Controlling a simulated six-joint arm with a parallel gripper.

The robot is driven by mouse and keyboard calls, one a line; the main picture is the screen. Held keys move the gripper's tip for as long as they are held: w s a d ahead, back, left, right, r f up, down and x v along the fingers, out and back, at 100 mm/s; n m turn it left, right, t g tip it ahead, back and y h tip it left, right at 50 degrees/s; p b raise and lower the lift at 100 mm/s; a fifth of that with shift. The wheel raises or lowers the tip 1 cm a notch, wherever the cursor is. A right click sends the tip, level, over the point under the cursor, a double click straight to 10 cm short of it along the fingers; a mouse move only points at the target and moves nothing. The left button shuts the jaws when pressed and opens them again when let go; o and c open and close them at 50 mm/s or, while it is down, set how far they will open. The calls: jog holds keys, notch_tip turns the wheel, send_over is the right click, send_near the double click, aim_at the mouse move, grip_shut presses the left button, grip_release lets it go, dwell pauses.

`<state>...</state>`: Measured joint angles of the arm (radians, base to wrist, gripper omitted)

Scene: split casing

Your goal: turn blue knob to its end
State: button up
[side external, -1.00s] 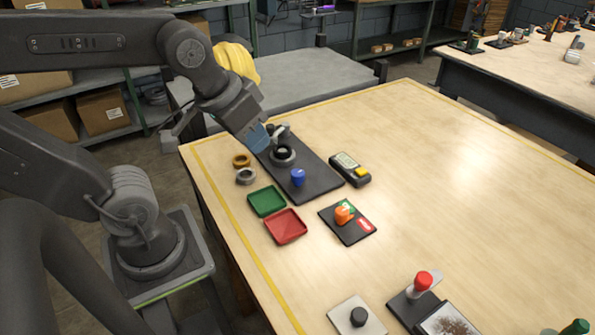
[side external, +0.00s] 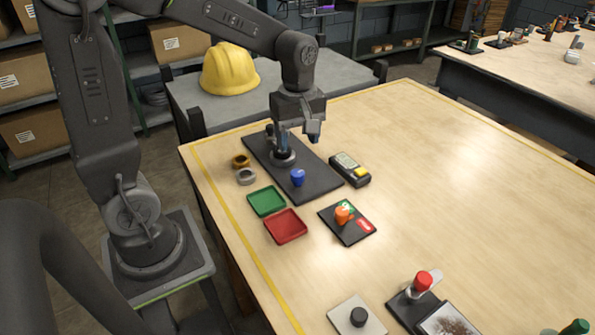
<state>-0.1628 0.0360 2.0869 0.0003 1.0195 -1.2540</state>
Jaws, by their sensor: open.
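The blue knob (side external: 298,177) stands upright on the near part of a dark board (side external: 322,180) on the wooden table. My gripper (side external: 299,137) is open and points down over the far part of the board, behind and above the blue knob and apart from it. One finger is close to a round grey part (side external: 282,158) on the board and hides some of it; I cannot tell whether they touch. Nothing shows between the fingers.
A brass ring (side external: 241,161) and a grey ring (side external: 246,177) lie left of the board. A green tray (side external: 267,201) and a red tray (side external: 286,226) lie nearer. A meter with a yellow part (side external: 350,170) and a small plate with an orange knob (side external: 343,215) lie to the right.

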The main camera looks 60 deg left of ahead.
aim_at(297, 172)
notch_tip(297, 172, down, 9)
jog(key=shift+f, duration=0.2)
dwell(0.3)
jog(key=c, duration=0.9)
